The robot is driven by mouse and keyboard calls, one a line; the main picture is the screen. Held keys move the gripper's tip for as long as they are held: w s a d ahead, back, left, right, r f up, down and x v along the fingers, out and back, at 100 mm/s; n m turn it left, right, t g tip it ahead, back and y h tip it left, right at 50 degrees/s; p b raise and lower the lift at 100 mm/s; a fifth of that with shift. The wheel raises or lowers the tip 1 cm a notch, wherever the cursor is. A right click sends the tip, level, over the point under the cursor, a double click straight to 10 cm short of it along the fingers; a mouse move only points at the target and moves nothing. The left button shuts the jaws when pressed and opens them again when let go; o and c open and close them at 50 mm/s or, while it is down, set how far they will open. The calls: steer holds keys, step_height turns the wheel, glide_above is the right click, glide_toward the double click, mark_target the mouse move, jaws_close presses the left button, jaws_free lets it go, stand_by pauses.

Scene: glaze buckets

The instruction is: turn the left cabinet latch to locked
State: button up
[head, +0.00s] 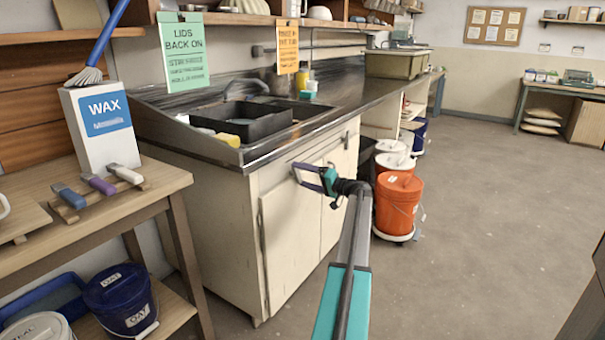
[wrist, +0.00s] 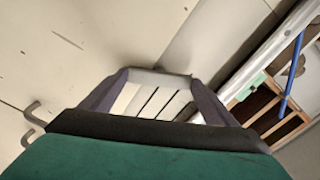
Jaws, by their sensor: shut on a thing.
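The cream sink cabinet (head: 290,235) stands in the middle of the head view, with its doors looking closed. My gripper (head: 297,173) is at the upper part of the left door, its dark purple fingers against the front. In the wrist view my gripper (wrist: 160,82) has its fingertips closed around a small pale grey piece (wrist: 158,75), which looks like the left latch. Its turned position is hard to tell, and the fingers hide it in the head view. A small grey hooked fitting (head: 346,140) is on the right door.
A wooden bench (head: 100,225) with a WAX box (head: 100,128) stands at the left. The sink counter (head: 235,155) overhangs the doors. Orange bucket (head: 398,205) and other pails stand at the cabinet's right. The floor (head: 480,240) to the right is open.

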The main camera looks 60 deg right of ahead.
steer(key=m+p, duration=0.3)
steer(key=m, duration=0.2)
steer(key=shift+w+r, duration=0.1)
steer(key=shift+w, duration=0.05)
stand_by(0.5)
steer(key=o, duration=1)
steer(key=shift+o, duration=0.2)
steer(key=s, duration=1.4)
steer(key=shift+p, duration=0.4)
